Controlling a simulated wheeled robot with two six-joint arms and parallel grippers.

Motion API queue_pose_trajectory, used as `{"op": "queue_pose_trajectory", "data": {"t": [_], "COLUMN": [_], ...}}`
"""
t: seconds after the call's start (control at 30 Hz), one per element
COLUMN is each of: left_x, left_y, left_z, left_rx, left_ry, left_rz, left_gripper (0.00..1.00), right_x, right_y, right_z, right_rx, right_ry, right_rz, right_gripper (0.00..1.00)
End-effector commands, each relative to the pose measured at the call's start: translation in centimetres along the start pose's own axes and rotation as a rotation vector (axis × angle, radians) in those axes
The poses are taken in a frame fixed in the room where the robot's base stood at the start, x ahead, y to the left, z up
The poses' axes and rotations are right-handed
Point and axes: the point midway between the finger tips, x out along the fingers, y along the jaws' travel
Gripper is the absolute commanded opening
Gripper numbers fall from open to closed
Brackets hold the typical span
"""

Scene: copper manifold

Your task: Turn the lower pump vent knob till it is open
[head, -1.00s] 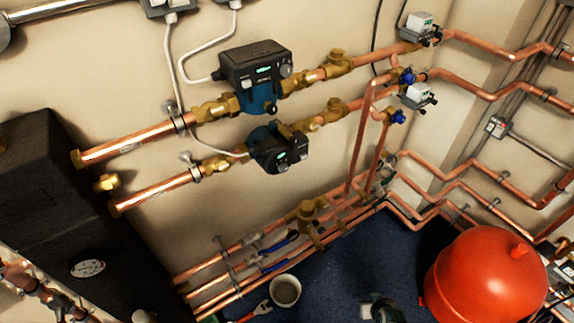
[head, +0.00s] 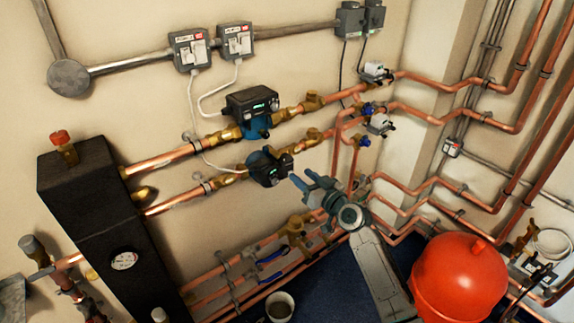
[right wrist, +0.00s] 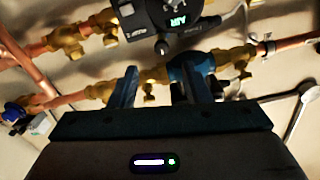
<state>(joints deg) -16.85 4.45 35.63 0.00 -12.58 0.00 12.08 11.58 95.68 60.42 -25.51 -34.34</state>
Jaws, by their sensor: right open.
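The lower pump (head: 268,167) is on the lower copper line in the head view, with a dark control head and lit display. Its vent knob is too small to tell apart there. In the right wrist view a dark pump head (right wrist: 165,12) fills the top, its lit display reading "AIR", with a small round knob (right wrist: 161,46) at its edge. Which way the knob is set cannot be told. My right gripper (head: 303,179) is open, just right of and below the lower pump; its empty fingers (right wrist: 163,88) also show in the wrist view, apart from the knob. My left gripper is not in view.
The upper pump (head: 252,108) stands close above the lower one. Valves with blue handles (head: 364,141) and copper pipes lie to the right. A black vessel (head: 95,210) stands at left, a red tank (head: 458,278) at lower right, a cup (head: 280,306) on the floor.

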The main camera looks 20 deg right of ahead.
Motion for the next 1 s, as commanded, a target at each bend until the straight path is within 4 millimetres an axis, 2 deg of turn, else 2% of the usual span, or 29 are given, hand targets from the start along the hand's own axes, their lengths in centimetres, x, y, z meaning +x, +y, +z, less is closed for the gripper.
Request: {"op": "queue_pose_trajectory", "data": {"t": [0.03,0.2,0.4,0.57,0.8,0.83,1.0], "left_x": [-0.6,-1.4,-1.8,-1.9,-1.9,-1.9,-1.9], "left_y": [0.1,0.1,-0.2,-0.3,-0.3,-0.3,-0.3], "left_z": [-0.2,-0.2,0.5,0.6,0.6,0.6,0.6], "left_rx": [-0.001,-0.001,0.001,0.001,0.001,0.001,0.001], "left_ry": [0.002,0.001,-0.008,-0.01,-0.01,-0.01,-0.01], "left_rz": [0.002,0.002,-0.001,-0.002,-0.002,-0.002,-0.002], "left_gripper": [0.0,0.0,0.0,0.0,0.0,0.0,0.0], "right_x": [1.2,4.4,6.8,7.5,7.6,7.6,7.6], "right_y": [-0.1,0.0,0.0,0.0,0.0,0.0,0.0], "right_z": [-0.4,-0.3,-0.1,0.1,0.1,0.1,0.1], "right_rx": [0.004,0.004,0.001,0.001,0.0,0.0,0.0], "right_ry": [0.001,0.0,-0.001,-0.001,-0.001,-0.001,-0.002], "right_rz": [0.001,0.001,0.002,0.001,0.001,0.001,0.001], "right_gripper": [0.43,0.43,0.43,0.43,0.43,0.41,0.08]}}
